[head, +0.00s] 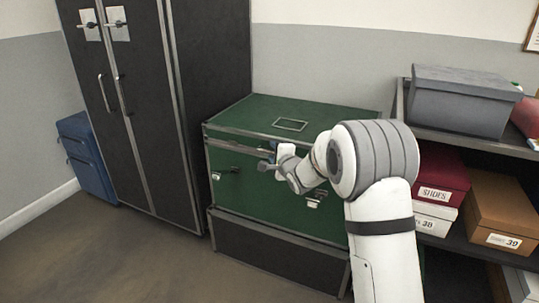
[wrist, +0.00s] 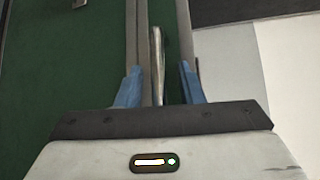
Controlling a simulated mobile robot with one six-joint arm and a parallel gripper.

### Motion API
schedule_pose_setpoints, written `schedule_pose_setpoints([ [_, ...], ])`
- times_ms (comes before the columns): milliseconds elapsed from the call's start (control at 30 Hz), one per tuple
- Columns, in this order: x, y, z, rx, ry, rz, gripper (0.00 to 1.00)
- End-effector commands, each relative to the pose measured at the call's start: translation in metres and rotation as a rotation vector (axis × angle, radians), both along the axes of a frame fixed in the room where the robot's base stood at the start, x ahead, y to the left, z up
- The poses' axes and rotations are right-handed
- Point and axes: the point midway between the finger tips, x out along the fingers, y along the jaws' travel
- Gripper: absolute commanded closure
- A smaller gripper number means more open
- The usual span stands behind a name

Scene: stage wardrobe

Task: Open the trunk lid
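The green trunk (head: 235,190) has metal edging and stands on a dark base. Its lid (head: 252,112) is closed, with a small metal-framed plate on top. A latch (head: 225,172) shows on the left of the front and another (head: 315,198) on the right. My gripper (head: 272,164) is at the middle of the front, just below the lid seam. In the wrist view its blue fingers (wrist: 160,78) are apart, with a thin metal piece (wrist: 156,50) between them. A gap shows at the right finger; contact at the left is unclear. My arm hides part of the trunk's right side.
A dark wardrobe (head: 208,80) stands close at the trunk's left, with a blue suitcase (head: 82,150) beyond it. A shelf (head: 470,142) with a grey box (head: 462,100) and shoe boxes (head: 440,178) is at the right. Floor (head: 150,260) in front is clear. The wall is behind the trunk.

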Motion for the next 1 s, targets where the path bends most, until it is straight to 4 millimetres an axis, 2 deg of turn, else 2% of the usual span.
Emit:
schedule_pose_setpoints([
  [167, 0.0, 0.0, 0.0, 0.0, 0.0, 0.0, 0.66],
  [600, 0.0, -0.001, 0.0, -0.001, 0.0, -0.001, 1.0],
  [933, 0.0, -0.001, 0.001, -0.001, -0.001, -0.002, 1.0],
  [967, 0.0, 0.023, 0.0, 0.001, 0.0, 0.005, 1.0],
  [1000, 0.0, 0.013, 0.001, -0.001, -0.001, 0.002, 1.0],
])
